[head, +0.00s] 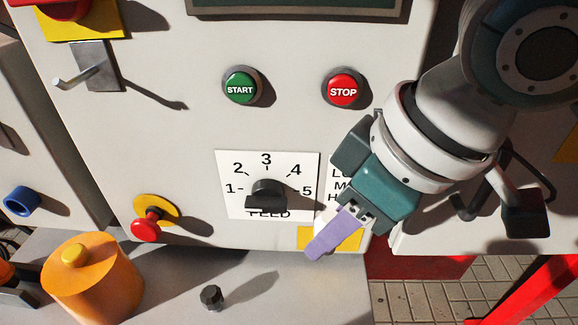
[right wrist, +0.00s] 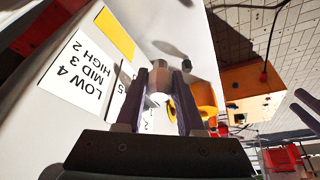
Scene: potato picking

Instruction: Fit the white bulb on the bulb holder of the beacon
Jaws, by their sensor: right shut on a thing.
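My right gripper (head: 333,236) reaches in from the upper right in front of the control panel, its purple fingers pointing down and left. In the right wrist view its two fingers (right wrist: 162,95) are shut on a pale rounded piece, which looks like the white bulb (right wrist: 158,84). The fingers hide the bulb in the head view. An orange cylinder with a yellow top (head: 92,280), perhaps part of the beacon, stands on the ledge at lower left, apart from the gripper. I cannot make out the bulb holder for certain.
The panel (head: 190,120) has a green START button (head: 240,88), a red STOP button (head: 343,88), a FEED dial (head: 266,193) and a red knob (head: 146,227). A small black piece (head: 211,296) stands on the grey ledge (head: 310,292), which is otherwise clear around it.

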